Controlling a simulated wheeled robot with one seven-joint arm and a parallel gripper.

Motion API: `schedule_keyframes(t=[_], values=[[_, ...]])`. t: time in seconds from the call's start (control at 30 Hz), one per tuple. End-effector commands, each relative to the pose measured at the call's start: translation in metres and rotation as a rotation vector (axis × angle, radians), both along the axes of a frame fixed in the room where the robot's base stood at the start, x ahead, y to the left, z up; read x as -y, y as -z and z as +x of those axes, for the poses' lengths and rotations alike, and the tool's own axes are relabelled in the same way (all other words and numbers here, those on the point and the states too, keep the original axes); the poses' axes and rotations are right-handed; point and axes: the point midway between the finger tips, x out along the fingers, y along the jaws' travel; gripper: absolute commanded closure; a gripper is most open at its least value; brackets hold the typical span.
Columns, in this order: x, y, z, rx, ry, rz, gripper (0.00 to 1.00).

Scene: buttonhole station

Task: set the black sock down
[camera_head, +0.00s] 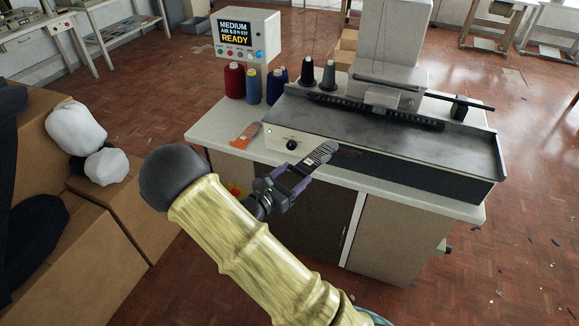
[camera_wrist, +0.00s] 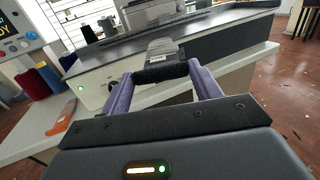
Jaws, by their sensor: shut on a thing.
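My gripper (camera_head: 306,166) has purple fingers and is shut on a small dark striped thing (camera_head: 321,153), held near the front of the sewing machine. In the wrist view, a black part of it (camera_wrist: 160,72) lies between the fingers (camera_wrist: 160,82), and a grey part with a pale patch sticks out beyond. I cannot tell for sure that it is a black sock. I cannot tell whether it touches the machine. A black cloth-like thing (camera_head: 38,232) lies at the boxes on the left.
The pale worktop (camera_head: 222,126) carries an orange item (camera_head: 246,135), several thread cones (camera_head: 234,81) and a display box (camera_head: 246,38) reading "READY". The machine bed (camera_head: 400,137) fills most of it. White-and-black bundles (camera_head: 76,127) sit on cardboard boxes (camera_head: 128,195) at left.

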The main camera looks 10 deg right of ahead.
Motion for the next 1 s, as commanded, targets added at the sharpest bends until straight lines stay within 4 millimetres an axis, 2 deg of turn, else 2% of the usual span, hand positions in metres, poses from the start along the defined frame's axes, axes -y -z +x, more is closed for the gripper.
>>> schedule_keyframes(t=[0.37,0.6,0.7,0.83,1.0], values=[[0.016,0.065,-0.019,-0.006,-0.034,-0.007,0.59],[0.045,0.132,-0.05,-0.016,-0.064,0.0,0.59],[0.055,0.151,-0.062,-0.018,-0.072,0.007,0.59],[0.062,0.161,-0.07,-0.016,-0.076,0.015,0.59],[0.063,0.163,-0.071,-0.014,-0.077,0.017,0.59]])
